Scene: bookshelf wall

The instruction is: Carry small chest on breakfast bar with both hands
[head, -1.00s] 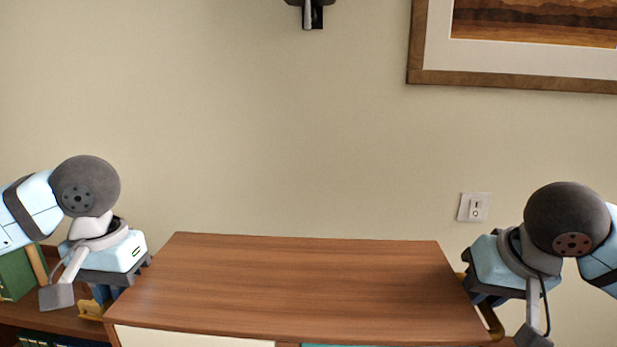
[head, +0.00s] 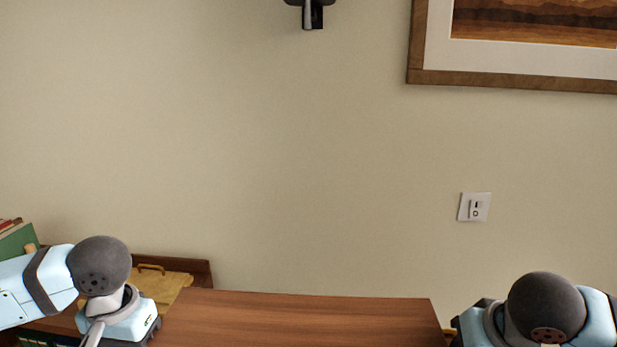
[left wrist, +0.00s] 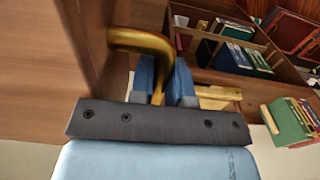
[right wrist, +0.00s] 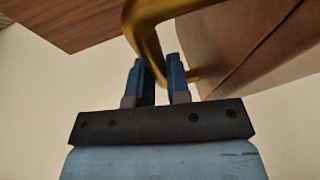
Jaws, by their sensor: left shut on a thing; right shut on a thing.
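The small chest shows as a brown wooden top (head: 300,318) at the bottom of the head view; its front is out of the picture. Brass handles sit on its two sides. In the left wrist view the blue fingers of my left gripper (left wrist: 166,82) are shut on one brass handle (left wrist: 142,40). In the right wrist view my right gripper (right wrist: 157,80) is shut on the other brass handle (right wrist: 143,30). The chest's side wall (right wrist: 240,35) is right beside those fingers. In the head view, my arms flank the chest. I cannot make out the breakfast bar.
A bookshelf with books (left wrist: 240,55) stands on the left side, with green books (head: 17,240) at the far left. A yellowish wooden item with a handle (head: 160,285) lies on it behind my left wrist. A light switch (head: 474,207) and framed picture (head: 520,75) are on the wall.

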